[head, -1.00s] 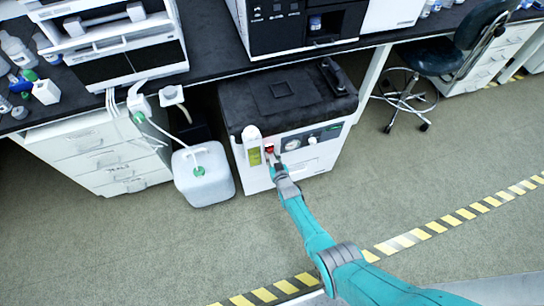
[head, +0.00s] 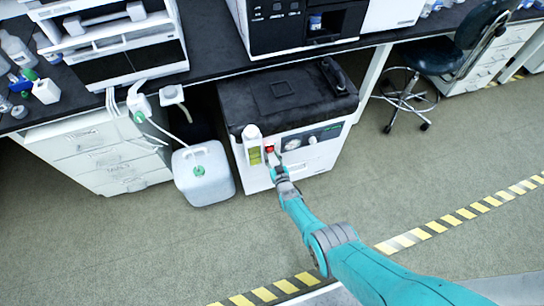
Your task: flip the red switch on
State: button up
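The red switch (head: 269,149) is a small red patch on the front panel of the white box-shaped unit (head: 315,160) with a black top, under the bench. My gripper (head: 273,160) is at the end of the teal arm, right at the front panel, just below the switch. Its fingers overlap the lower edge of the switch in this view. I cannot tell whether they touch it. The fingers are too small to show clearly whether they are open or shut. The switch's position, on or off, cannot be made out.
A white bottle with a yellow-green label (head: 253,146) hangs on the unit's front, just left of the switch. A gauge (head: 291,144) is to the right. A white jug (head: 204,176) stands on the floor at left. A stool (head: 408,98) is at right. The floor in front is clear.

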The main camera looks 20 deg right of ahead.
jog(key=shift+s, duration=0.1)
jog(key=shift+s, duration=0.65)
jog(key=s+r, duration=0.1)
jog(key=s, duration=0.9)
jog(key=shift+s+r, duration=0.2)
jog(key=shift+r, duration=0.1)
jog(key=s+r, duration=0.5)
jog(key=s, duration=0.8)
jog(key=s+r, duration=0.4)
jog(key=s, duration=0.9)
jog(key=s+r, duration=0.7)
jog(key=r, duration=0.6)
jog(key=s+r+g, duration=0.1)
jog(key=s+r, duration=0.7)
jog(key=r, duration=0.5)
jog(key=shift+s+r+g, duration=0.2)
jog(key=shift+r+g, duration=0.1)
